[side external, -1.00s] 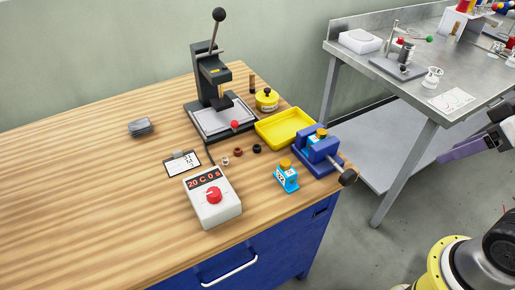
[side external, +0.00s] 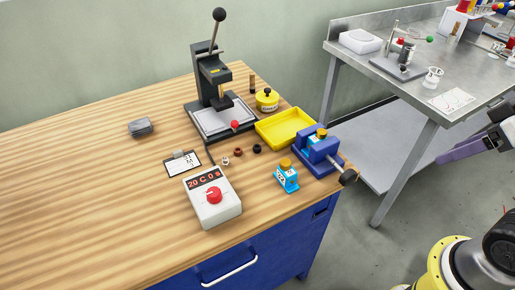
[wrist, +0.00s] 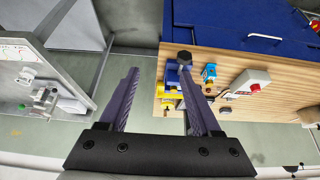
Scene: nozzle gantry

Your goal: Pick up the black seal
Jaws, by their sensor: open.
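The black seal (side external: 257,148) is a small dark ring lying flat on the wooden bench in the side external view. It lies just right of a brown seal (side external: 238,152) and a white seal (side external: 225,161). I cannot pick it out clearly in the wrist view. My gripper (wrist: 158,70) is open and empty, with its two purple fingers spread wide in the wrist view. It is well away from the seal, above the floor beside the bench. In the side external view only part of it shows at the right edge.
A yellow tray (side external: 285,127) and a blue vise (side external: 318,151) stand right of the seal. A black lever press (side external: 212,85) stands behind. The left of the bench is mostly free.

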